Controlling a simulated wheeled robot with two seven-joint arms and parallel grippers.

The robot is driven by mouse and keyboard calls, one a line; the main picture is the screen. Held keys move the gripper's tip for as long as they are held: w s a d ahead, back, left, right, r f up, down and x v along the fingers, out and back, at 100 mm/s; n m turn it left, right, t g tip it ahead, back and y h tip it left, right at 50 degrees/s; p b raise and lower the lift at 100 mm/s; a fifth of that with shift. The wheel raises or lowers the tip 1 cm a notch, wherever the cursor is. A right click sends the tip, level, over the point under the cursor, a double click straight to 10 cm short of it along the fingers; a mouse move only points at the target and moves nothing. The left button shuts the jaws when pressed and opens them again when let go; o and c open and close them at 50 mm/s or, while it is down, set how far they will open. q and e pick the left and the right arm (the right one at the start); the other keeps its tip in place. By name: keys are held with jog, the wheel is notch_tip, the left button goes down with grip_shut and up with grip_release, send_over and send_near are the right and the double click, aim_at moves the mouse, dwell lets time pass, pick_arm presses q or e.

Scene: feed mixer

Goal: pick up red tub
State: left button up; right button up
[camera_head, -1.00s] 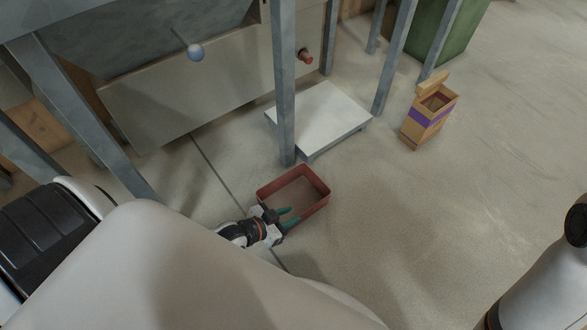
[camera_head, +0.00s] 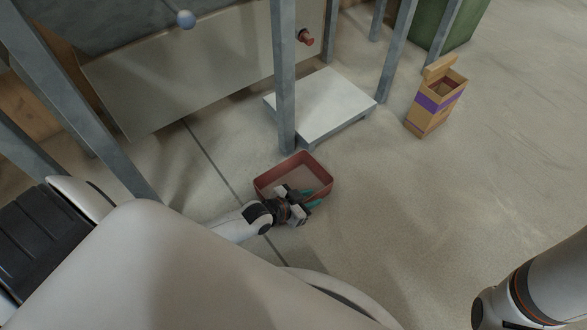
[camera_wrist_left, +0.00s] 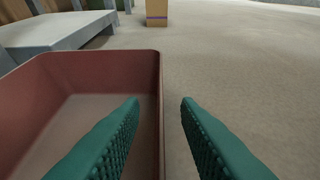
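The red tub (camera_head: 264,183) stands on the concrete floor, an open rectangular box with a pale inside. It also shows in the left wrist view (camera_wrist_left: 100,68), filling the left side. My left gripper (camera_head: 316,197) is at the tub's near right side. In the left wrist view its green fingers (camera_wrist_left: 160,105) are open, with the tub's right wall running between them, one finger over the inside and one over the floor outside. I cannot tell whether they touch the wall. My right arm shows at the lower right, but its gripper is out of view.
A low white platform (camera_head: 322,103) stands behind the tub, beside a grey metal post (camera_head: 286,90). A cardboard box with a purple band (camera_head: 436,98) stands at the right. The floor right of the tub is clear.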

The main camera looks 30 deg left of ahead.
pick_arm(q)
jog(key=shift+c, duration=0.3)
grip_shut()
dwell(1.1)
